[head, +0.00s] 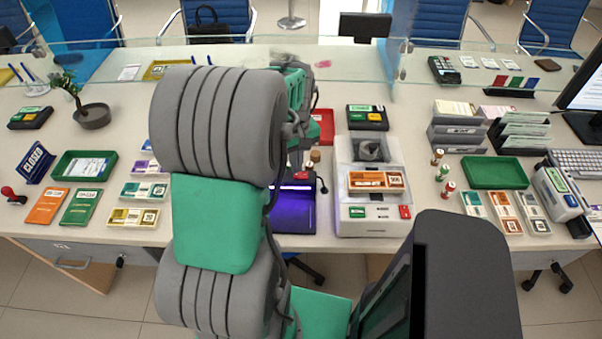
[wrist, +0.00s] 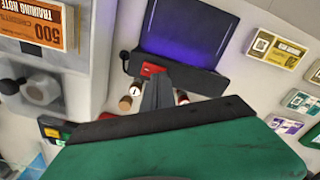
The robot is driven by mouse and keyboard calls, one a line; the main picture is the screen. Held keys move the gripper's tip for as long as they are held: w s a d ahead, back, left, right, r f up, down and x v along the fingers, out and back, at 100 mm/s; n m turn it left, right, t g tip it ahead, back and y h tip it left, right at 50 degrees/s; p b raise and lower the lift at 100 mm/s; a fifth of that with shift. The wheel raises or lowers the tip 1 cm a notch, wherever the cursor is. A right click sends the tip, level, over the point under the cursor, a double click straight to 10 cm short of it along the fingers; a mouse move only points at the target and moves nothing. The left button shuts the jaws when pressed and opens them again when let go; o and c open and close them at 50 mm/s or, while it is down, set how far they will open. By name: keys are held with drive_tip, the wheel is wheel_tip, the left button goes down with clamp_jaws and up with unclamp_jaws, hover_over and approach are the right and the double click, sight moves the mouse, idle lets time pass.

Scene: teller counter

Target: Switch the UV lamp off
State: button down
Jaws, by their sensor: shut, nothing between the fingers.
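The UV lamp (head: 294,212) is a dark unit on the counter, partly hidden by my arm in the head view. Its bed glows purple, so it is lit. In the wrist view the lamp (wrist: 185,32) shows its dark hood and purple glow, with a red switch (wrist: 151,69) on the hood's end. My gripper (wrist: 158,84) is shut and empty, its fingertips close to the red switch and over the hood's edge in the picture. I cannot tell whether they touch. In the head view my arm hides most of the gripper.
A banknote machine (head: 374,222) with an orange note bundle stands right of the lamp. Small capped rolls (wrist: 126,103) stand near my fingers. Note bundles (head: 138,191) lie left of the lamp. A glass screen (head: 450,66) runs along the back of the counter.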

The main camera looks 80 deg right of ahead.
drive_tip(key=shift+f+b, duration=0.55)
drive_tip(key=shift+f, duration=0.4)
drive_tip(key=shift+r, duration=0.1)
wheel_tip(320, 180, up, 7)
drive_tip(key=p, duration=0.5)
idle(0.6)
